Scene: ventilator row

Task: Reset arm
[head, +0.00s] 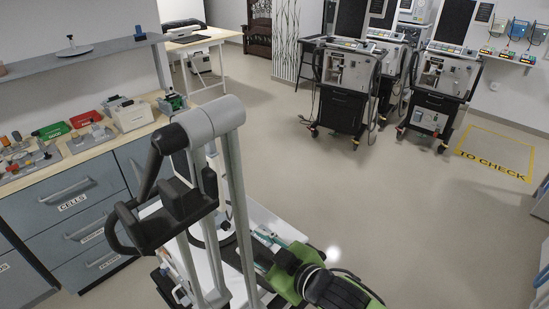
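A grey tubular structure with a round grey joint rises close in front of me at the left of centre. A black jointed part with a curved black bar (125,232) is attached to it; I cannot tell whether this is my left gripper. At the bottom right of centre is a green and black part (335,288) with a silver ring; I cannot tell whether it belongs to my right arm. No clear pair of fingertips shows, and nothing is visibly held. The lower parts are cut off by the bottom edge.
A wooden worktop (75,152) over grey drawers stands at the left, with small parts, a red tray (86,119) and a green tray (51,131). Ventilators on trolleys (344,85) stand at the back right. A yellow "TO CHECK" floor marking (493,153) lies at the right. The middle floor is clear.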

